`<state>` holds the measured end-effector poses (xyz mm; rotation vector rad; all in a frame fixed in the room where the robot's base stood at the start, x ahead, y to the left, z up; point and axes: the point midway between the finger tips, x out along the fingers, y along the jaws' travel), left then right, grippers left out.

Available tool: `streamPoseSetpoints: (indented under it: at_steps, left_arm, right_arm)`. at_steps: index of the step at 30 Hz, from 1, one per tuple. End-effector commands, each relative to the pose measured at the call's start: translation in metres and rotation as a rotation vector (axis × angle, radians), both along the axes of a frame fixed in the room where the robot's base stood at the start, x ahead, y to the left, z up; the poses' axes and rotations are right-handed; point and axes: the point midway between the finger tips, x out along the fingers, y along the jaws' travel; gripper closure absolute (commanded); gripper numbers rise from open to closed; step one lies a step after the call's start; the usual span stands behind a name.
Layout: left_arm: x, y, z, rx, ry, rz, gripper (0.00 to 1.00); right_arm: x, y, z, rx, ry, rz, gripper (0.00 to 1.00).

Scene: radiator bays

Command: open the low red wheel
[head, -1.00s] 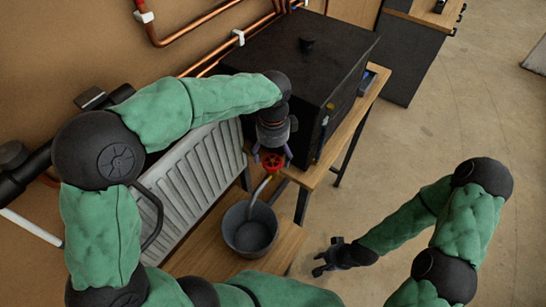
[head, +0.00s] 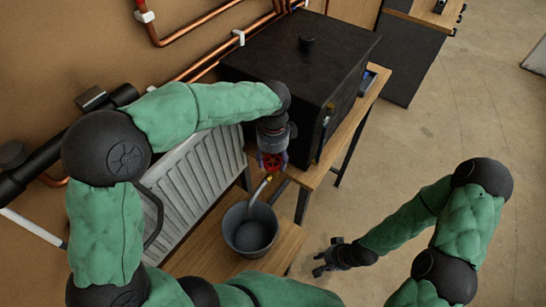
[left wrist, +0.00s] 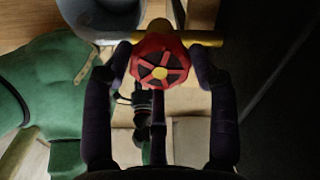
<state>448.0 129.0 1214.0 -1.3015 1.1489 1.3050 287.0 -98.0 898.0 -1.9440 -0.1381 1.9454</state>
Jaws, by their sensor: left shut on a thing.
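The red wheel (head: 272,162) sits low beside the radiator, above a grey bucket. In the left wrist view the red wheel (left wrist: 160,62) has spokes and a yellow centre, on a brass valve body (left wrist: 200,38). My left gripper (head: 272,152) is over the wheel from above. In the left wrist view its dark fingers (left wrist: 160,68) are shut on the wheel, one on each side of the rim. My right gripper (head: 325,262) is out over the floor at the right, away from the wheel; its fingers look spread with nothing between them.
The grey bucket (head: 235,243) stands on a low wooden bench (head: 285,247), with a hose running into it. A white radiator (head: 180,180) is on the left. A black box (head: 285,75) stands on a wooden table (head: 372,95) behind. Open floor (head: 420,130) lies to the right.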

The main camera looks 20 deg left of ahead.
Motion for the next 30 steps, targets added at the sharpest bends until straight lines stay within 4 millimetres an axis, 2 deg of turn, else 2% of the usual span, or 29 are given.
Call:
streamPoseSetpoints:
  at_steps: [11, 30]
  left_arm:
    - [0.0007, -0.0012, -0.0005, -0.002, 0.000, 0.148, 0.75]
    - [0.0018, -0.0010, -0.0009, -0.004, 0.000, 0.739, 0.75]
  right_arm:
    - [0.0000, 0.0001, -0.0007, 0.000, 0.000, 0.000, 0.70]
    - [0.0000, 0.0000, -0.0056, 0.000, 0.000, 0.000, 0.70]
